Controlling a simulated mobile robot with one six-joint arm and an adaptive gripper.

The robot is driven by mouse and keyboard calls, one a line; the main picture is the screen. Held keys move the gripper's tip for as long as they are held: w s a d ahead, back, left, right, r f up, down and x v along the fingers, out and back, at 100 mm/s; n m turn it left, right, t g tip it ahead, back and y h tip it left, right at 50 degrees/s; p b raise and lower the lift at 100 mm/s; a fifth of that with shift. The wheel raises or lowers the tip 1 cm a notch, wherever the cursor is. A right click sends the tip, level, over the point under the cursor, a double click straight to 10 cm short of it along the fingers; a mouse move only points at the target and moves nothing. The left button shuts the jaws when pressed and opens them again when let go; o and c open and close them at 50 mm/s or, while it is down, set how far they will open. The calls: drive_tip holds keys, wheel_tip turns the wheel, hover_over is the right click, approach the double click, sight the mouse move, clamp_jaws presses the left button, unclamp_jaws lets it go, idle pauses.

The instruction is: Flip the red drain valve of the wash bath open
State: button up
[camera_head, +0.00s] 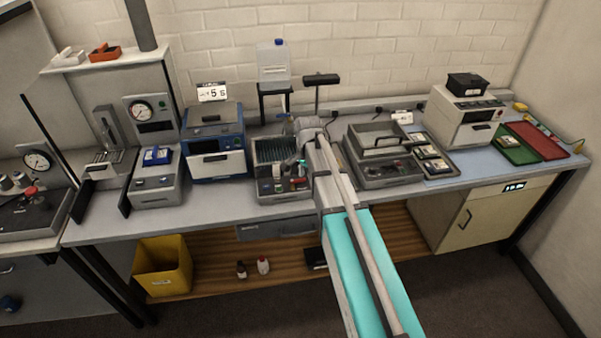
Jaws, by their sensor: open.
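A grey bench unit with a dark slotted basin (268,186) stands at the middle of the bench and looks like the wash bath. The arm hides part of the unit's right side, and contact cannot be told.
A blue-and-white machine (218,165) stands close on the left. A grey tray unit (388,178) stands to the right of my arm. A clear jug (273,62) sits on a stand behind. Below are a yellow bin (162,270) and two small bottles. Bare bench shows along the front edge.

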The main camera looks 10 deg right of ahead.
sight(301, 179)
drive_tip(key=w+r+m+p, duration=0.2)
drive_tip(key=w+m, duration=0.4)
drive_tip(key=w, duration=0.4)
drive_tip(key=shift+w+r, duration=0.25)
drive_tip(key=shift+r, duration=0.4)
drive_tip(key=shift+d+f, duration=0.1)
drive_tip(key=shift+f, duration=0.05)
wheel_tip(301, 179, down, 14)
drive_tip(key=b, duration=1.3)
drive_tip(key=shift+r, duration=0.25)
clamp_jaws()
